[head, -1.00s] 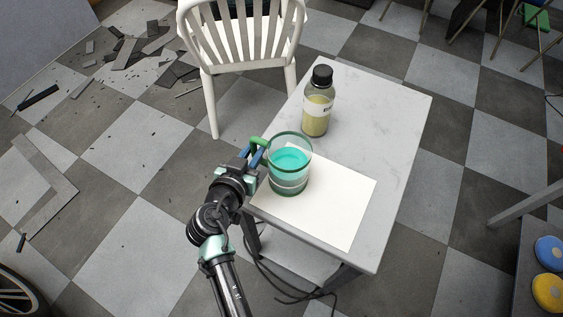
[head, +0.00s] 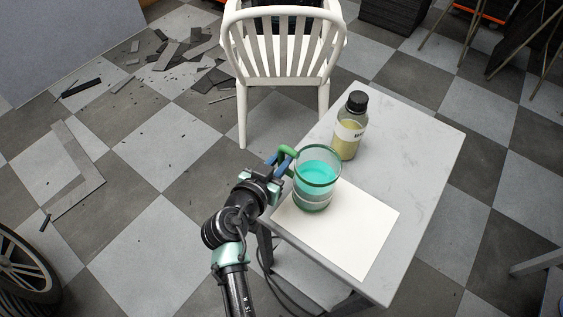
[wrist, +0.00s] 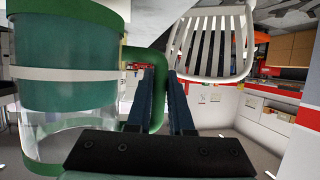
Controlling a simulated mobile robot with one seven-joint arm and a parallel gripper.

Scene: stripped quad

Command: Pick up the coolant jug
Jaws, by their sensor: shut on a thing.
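The coolant jug (head: 316,182) is a clear round vessel with turquoise liquid, a white band and a green handle. It is at the left edge of the white sheet on the small table in the head view. In the wrist view the jug (wrist: 68,90) fills the left side, its green handle between my fingers. My gripper (head: 283,160) is to the left of the jug and shut on its handle. The gripper also shows in the wrist view (wrist: 158,92). Whether the jug's base touches the sheet cannot be told.
A bottle (head: 349,128) with a black cap and yellowish contents stands on the table (head: 420,140) behind the jug. The white sheet (head: 350,235) lies under and in front of the jug. A white chair (head: 283,55) stands behind the table. Debris (head: 185,55) lies on the floor.

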